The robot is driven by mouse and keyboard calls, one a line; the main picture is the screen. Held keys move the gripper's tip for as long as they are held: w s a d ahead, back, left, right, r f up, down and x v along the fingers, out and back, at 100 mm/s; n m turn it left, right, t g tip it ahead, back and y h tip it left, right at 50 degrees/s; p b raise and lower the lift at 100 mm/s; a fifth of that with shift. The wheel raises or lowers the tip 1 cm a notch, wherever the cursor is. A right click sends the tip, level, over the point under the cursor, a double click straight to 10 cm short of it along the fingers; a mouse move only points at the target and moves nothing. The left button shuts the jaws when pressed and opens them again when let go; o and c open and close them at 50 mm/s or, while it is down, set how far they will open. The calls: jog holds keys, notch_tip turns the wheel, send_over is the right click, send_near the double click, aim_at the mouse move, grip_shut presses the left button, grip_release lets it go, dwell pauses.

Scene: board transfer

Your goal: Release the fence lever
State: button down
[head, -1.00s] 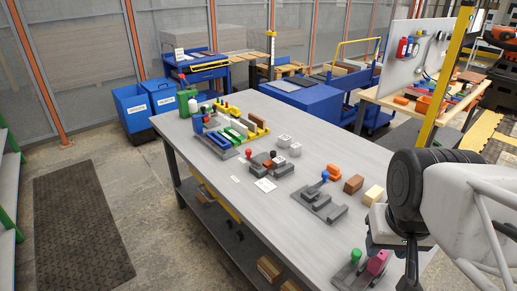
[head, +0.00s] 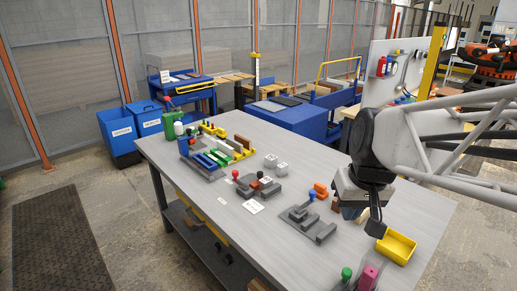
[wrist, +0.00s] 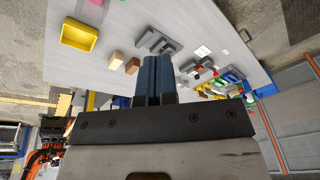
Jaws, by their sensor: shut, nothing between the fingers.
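Three knobbed levers stand on the table, and I cannot tell which is the fence lever. One has a blue knob (head: 312,194) on a grey stepped fixture (head: 301,222). One has a red knob (head: 235,174) on a darker fixture further back. One has a green knob (head: 346,273) beside a pink block (head: 369,277) at the near edge. My gripper (head: 376,229) is shut and empty, pointing down above the table's right side, to the right of the blue-knobbed fixture. In the wrist view its fingers (wrist: 153,68) are together and cover part of the table.
A yellow tray (head: 396,252) lies just right of my gripper. A cream block (wrist: 116,57) and a brown block (wrist: 132,66) sit near the fixture. White cubes (head: 276,165) and a rack of coloured bars (head: 220,150) stand further back.

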jog(key=w+a+f+n+y, duration=0.1)
jog(key=w+a, duration=0.2)
jog(key=w, duration=0.7)
jog(key=w+a+n+g+y, duration=0.1)
jog(key=w+a, duration=0.2)
jog(key=w, duration=0.8)
jog(key=w+a+f+n+y, duration=0.1)
jog(key=w+a, duration=0.2)
jog(key=w, duration=0.7)
jog(key=w+a+f+n+y, duration=0.1)
jog(key=w+a+f, duration=0.2)
jog(key=w+f, duration=0.3)
jog(key=w+a+f+n+y, duration=0.1)
jog(key=w+a+f, duration=0.2)
jog(key=w, duration=0.9)
jog(key=w+a+f+n+y, duration=0.1)
jog(key=w+a+f, duration=0.2)
jog(key=w+f, duration=0.5)
jog(key=shift+w+a+f, duration=0.35)
jog(key=shift+w+f, duration=0.05)
jog(key=shift+a+f, duration=0.1)
jog(key=shift+f, duration=0.05)
